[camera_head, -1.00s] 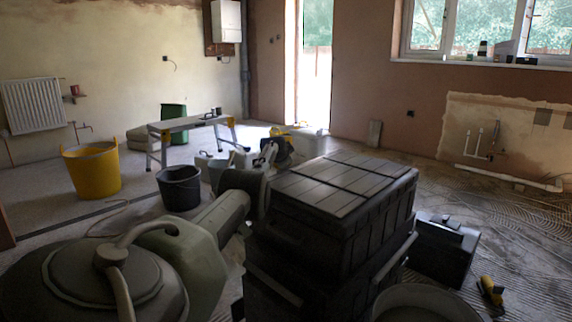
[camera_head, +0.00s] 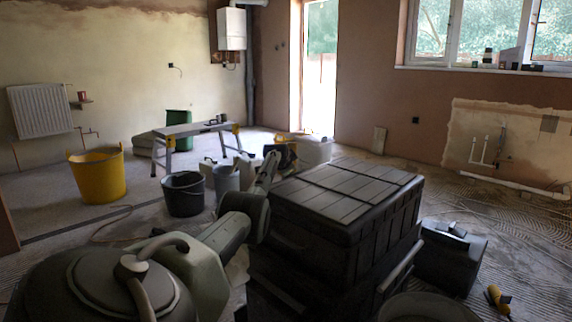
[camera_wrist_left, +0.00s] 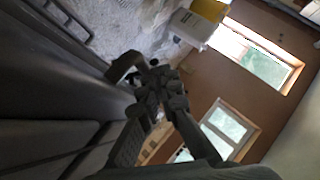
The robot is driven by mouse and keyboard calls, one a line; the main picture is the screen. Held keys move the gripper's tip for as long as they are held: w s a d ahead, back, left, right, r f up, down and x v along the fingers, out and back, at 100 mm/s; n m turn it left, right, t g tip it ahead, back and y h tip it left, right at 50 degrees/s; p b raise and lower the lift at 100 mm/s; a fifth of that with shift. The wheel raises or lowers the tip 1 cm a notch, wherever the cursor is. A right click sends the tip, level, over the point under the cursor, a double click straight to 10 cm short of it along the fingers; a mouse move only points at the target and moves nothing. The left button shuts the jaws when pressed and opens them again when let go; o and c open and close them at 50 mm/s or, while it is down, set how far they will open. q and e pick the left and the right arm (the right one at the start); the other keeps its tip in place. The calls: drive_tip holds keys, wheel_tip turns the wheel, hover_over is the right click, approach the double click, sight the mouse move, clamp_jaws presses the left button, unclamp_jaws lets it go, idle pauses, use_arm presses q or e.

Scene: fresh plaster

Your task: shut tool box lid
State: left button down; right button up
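The black tool box (camera_head: 365,245) stands in the middle foreground of the head view, a dark stack with a side handle. Its ribbed lid (camera_head: 340,190) lies flat on top, and I can make out no raised gap. My left arm (camera_head: 232,228) reaches along the left side of the box; its gripper is hard to make out there. In the left wrist view, my left gripper (camera_wrist_left: 120,112) has its dark fingers apart, beside a large dark ribbed surface (camera_wrist_left: 50,125) that looks like the box. Contact between them cannot be told. My right gripper is out of view.
A smaller black case (camera_head: 450,258) stands right of the box, with a yellow-handled tool (camera_head: 495,298) on the floor. A yellow tub (camera_head: 97,178), a black bucket (camera_head: 184,195) and a step bench (camera_head: 190,130) stand at left. Floor at right is mostly clear.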

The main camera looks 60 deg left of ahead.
use_arm(q)
wheel_tip(320, 180, up, 6)
hover_over(285, 180)
drive_tip(key=shift+r, duration=0.2)
idle(0.3)
